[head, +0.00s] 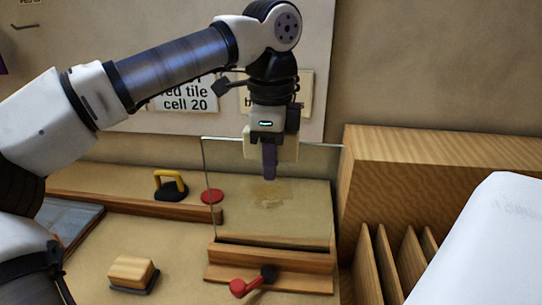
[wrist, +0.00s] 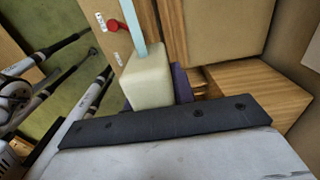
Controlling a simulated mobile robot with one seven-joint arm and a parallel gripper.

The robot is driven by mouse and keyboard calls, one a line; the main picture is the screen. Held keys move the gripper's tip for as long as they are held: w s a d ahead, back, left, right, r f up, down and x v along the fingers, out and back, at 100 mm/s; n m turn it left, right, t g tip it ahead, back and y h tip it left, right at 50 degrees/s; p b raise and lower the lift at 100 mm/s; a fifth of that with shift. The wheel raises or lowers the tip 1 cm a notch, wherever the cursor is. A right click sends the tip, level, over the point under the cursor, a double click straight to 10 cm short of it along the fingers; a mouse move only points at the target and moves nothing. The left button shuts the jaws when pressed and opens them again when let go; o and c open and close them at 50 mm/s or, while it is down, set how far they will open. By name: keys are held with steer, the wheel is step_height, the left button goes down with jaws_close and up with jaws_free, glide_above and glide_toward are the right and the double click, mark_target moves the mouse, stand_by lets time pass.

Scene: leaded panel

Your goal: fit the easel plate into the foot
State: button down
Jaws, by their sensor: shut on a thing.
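The easel plate (head: 305,195) is a clear glass pane, held roughly upright in the head view. My gripper (head: 270,165) is shut on its top edge, near the middle, with a purple finger in front of the glass. The foot (head: 285,258) is a low wooden block directly below the plate. The plate's bottom edge is at the foot's top; I cannot tell whether it is seated or just above. In the wrist view my gripper (wrist: 165,85) shows a cream finger and purple pad, with the plate (wrist: 138,30) as a thin pale blue strip.
A wooden slotted rack (head: 440,150) stands close at right. A wooden block (head: 131,270) sits front left.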

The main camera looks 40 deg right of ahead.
steer(key=shift+f+b, duration=1)
steer(key=shift+f, duration=0.35)
stand_by(0.3)
steer(key=c, duration=1.1)
jaws_free()
step_height(320, 180, up, 13)
steer(key=p, duration=0.3)
steer(key=shift+f, duration=0.2)
steer(key=shift+r+p, duration=0.6)
steer(key=shift+p, duration=0.3)
steer(key=shift+s+f, duration=0.1)
